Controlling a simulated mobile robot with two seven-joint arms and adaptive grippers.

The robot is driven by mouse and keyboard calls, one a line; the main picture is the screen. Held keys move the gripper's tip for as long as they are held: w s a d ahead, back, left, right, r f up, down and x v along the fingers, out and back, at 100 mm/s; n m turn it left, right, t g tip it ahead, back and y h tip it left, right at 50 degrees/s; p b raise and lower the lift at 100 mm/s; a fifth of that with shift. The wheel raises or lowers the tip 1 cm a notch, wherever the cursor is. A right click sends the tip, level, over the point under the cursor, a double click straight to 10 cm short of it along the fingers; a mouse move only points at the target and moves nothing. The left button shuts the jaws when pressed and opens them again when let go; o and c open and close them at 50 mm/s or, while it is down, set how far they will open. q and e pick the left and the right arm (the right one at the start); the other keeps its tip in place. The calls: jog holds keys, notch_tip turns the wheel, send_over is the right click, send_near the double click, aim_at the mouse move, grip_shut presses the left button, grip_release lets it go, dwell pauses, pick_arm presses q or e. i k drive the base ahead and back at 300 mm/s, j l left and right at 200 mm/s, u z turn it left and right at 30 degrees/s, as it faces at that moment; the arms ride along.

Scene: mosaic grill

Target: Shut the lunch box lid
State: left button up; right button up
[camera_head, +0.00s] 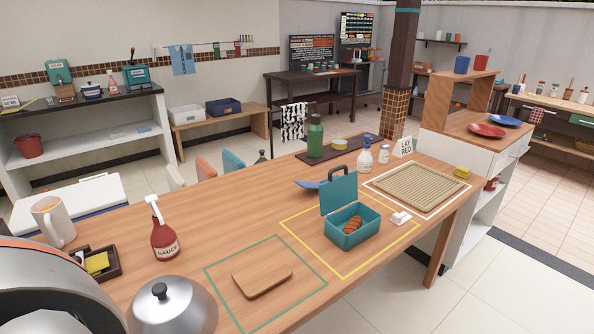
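The teal lunch box (353,237) stands on the wooden table inside a yellow outlined square. Its lid (338,194) is open and stands up along the back edge, with a dark handle (337,172) at its top. A brown bread roll or croissant (352,225) lies inside the box. Neither of my grippers is in the head view, so I cannot see whether they are open or shut.
A white block (401,218) sits right of the box. A brown board (262,281) lies in a green outline at front left. A woven mat (417,186), white bottle (364,159), green bottle (314,136) and red sauce bottle (163,236) stand around. A silver dome (172,307) is at front.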

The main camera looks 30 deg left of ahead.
aim_at(335, 194)
jog(key=i+l+u, duration=0.15)
jog(key=u, duration=2.15)
jog(key=k+l+u, duration=0.1)
jog(key=l+u, duration=0.35)
jog(key=k+l+u, duration=0.1)
jog(key=l+u, duration=0.2)
jog(key=u, duration=0.15)
jog(key=k+l+u, duration=0.6)
jog(key=l, duration=0.15)
jog(key=k+l+u, duration=0.2)
jog(key=k+l, duration=0.45)
